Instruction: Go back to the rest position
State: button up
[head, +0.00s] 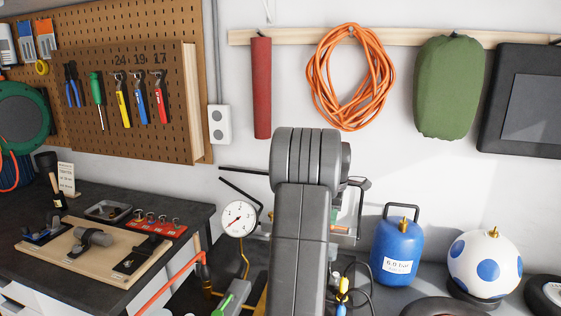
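My arm (301,235) rises in the middle of the head view, grey and folded, with a thick ribbed joint at its top. It hides what lies straight behind it. I cannot make out my gripper or its fingertips; no held thing can be seen.
A workbench (190,210) at left carries a wooden board (45,255), a metal tray (108,211) and a red rack (158,224). A pegboard (95,125) holds tools. A gauge (238,219) stands close left of my arm. A blue canister (397,252) and spotted ball (484,265) stand right.

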jog(key=f, duration=0.3)
jog(key=shift+w+d+f, duration=0.1)
jog(key=shift+w+f, duration=0.05)
jog(key=shift+w, duration=0.15)
jog(key=shift+f, duration=0.15)
jog(key=shift+s+n, duration=0.25)
jog(key=shift+n, duration=0.45)
jog(key=shift+r, duration=0.2)
